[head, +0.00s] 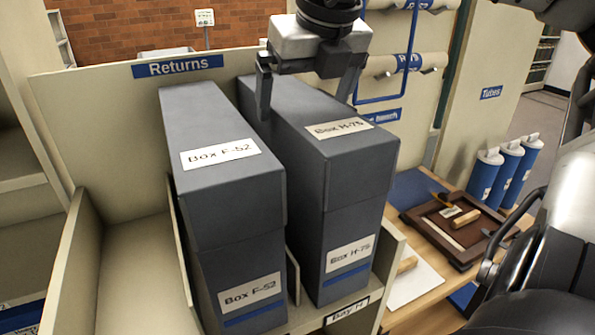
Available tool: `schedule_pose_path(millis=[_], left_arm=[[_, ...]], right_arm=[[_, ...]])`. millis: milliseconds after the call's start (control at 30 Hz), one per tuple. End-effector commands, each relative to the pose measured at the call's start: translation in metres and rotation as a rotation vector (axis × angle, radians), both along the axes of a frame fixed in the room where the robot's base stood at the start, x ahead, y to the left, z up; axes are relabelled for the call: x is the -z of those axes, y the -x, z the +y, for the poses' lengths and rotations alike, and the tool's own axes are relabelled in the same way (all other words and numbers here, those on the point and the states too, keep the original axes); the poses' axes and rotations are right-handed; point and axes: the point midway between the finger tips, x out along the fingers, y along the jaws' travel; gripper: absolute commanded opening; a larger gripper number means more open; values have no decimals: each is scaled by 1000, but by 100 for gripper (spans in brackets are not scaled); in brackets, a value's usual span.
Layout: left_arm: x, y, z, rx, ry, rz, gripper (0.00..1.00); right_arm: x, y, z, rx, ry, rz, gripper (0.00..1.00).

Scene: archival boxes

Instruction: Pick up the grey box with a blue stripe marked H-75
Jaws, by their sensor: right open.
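The grey box marked H-75 (325,170) stands upright in a slot of the cream rack. Its lid and front carry white "Box H-75" labels, and a blue stripe runs below the front label. My right gripper (306,108) is open at the far part of this box's lid, its fingers pointing down with a wide gap. In the picture one finger overlaps the lid's left side and the other shows by its right edge. I cannot tell whether they touch the box. My left gripper is not in view.
A similar grey box marked F-52 (225,180) stands close on the left, with a narrow gap between. The rack (85,255) has an empty slot further left. On the right are a wooden table with a brown tray (458,262) and several blue tubes (486,172).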

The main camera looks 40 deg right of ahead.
Motion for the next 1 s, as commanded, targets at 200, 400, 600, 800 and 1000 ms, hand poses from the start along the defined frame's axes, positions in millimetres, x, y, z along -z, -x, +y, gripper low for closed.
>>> schedule_pose_path(millis=[200, 400, 600, 800, 1000], left_arm=[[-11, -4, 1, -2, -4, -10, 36], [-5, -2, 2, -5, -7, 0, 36], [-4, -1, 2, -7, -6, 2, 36], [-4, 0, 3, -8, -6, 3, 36], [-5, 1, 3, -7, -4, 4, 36]], right_arm=[[29, -15, -1, 0, -3, 6, 100], [41, -19, -2, 0, -1, 1, 100], [41, -19, -2, 1, -1, 0, 92], [40, -19, -3, 1, -1, 0, 36], [38, -20, -2, 0, 0, -7, 13]])
